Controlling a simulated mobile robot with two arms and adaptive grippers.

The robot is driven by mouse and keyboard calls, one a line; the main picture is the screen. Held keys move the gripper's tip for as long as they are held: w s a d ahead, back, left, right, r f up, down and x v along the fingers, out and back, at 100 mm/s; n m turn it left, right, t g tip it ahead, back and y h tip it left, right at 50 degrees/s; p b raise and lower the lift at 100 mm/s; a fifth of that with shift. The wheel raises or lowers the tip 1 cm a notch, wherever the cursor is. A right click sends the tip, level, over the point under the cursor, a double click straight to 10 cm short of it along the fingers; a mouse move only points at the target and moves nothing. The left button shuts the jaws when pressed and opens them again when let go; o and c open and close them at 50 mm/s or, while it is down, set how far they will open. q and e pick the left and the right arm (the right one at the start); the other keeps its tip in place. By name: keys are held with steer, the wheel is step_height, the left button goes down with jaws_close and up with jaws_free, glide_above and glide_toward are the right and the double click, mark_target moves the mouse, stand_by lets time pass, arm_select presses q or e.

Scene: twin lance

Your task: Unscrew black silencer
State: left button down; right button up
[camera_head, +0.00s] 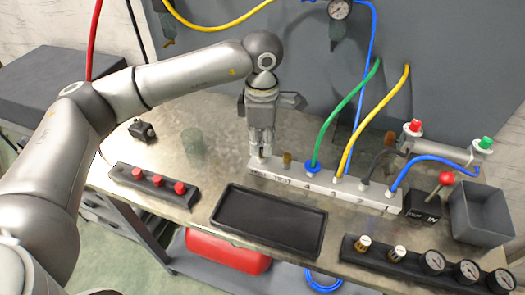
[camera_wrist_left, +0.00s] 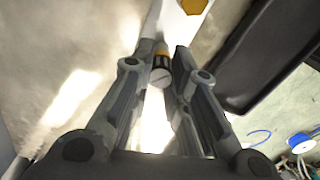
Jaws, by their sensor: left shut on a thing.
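My left gripper (camera_head: 262,154) points down at the left end of the white manifold block (camera_head: 275,173). In the left wrist view, the fingers (camera_wrist_left: 170,88) are closed around a small cylinder, the black silencer (camera_wrist_left: 161,65). It has a gold band, a dark section and a pale round end face. Its far end meets the white block, and I cannot tell how far it is screwed in. The head view hides the silencer behind the fingers. My right gripper is not in view.
A brass fitting (camera_head: 287,158) stands just right of the gripper, then green, yellow, black and blue hoses. An empty black tray (camera_head: 222,220) lies in front.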

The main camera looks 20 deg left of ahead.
arm_select(q)
steer(key=n, duration=0.4)
steer(key=shift+n+b, duration=0.3)
steer(key=shift+b, duration=0.05)
steer(key=n, duration=0.6)
steer(key=shift+n+b, duration=0.35)
steer(key=shift+n, duration=0.05)
steer(key=n, duration=0.3)
steer(key=shift+n, duration=0.3)
steer(key=c, duration=1.5)
jaws_free()
